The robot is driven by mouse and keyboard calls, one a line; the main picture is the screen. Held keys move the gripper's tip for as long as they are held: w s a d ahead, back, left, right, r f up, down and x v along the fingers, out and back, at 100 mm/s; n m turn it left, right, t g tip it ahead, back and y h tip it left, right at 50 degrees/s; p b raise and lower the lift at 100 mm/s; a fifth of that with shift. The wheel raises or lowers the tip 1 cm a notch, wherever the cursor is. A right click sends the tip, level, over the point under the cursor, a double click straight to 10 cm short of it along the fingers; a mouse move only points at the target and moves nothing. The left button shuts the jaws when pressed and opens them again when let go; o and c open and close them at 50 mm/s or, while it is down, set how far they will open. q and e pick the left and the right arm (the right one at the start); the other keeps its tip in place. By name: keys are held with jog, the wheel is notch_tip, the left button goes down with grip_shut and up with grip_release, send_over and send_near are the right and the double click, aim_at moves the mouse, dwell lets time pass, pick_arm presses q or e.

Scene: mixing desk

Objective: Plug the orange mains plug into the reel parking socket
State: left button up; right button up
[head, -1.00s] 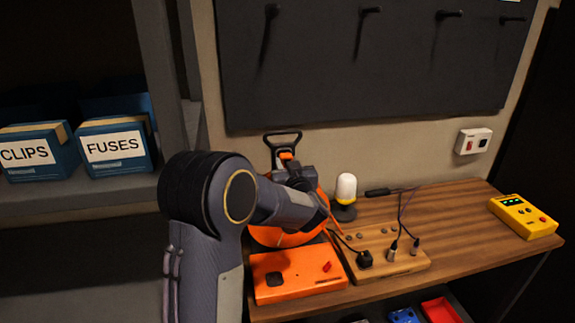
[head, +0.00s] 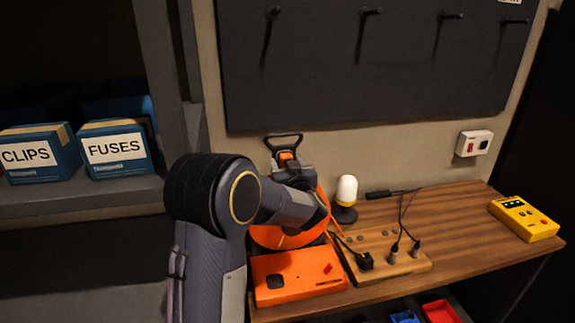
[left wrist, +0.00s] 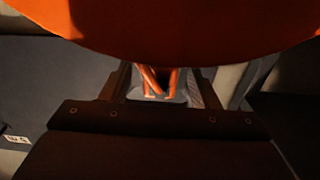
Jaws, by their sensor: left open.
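The reel's orange edge (left wrist: 170,35) fills the top of that view. The parking socket cannot be made out. My right gripper is not in view.
An orange box (head: 298,276) lies at the desk's front left. Beside it is a wooden block (head: 400,265) with black plugs and cables. A white-topped lamp (head: 346,190) stands behind, and a yellow meter (head: 524,217) lies at right. The desk (head: 460,215) is clear between block and meter.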

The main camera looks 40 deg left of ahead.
pick_arm(q)
jog(key=b+v, duration=0.1)
jog(key=v, duration=0.6)
jog(key=shift+s+d+b, duration=0.25)
jog(key=shift+d+b, duration=0.05)
jog(key=shift+b, duration=0.05)
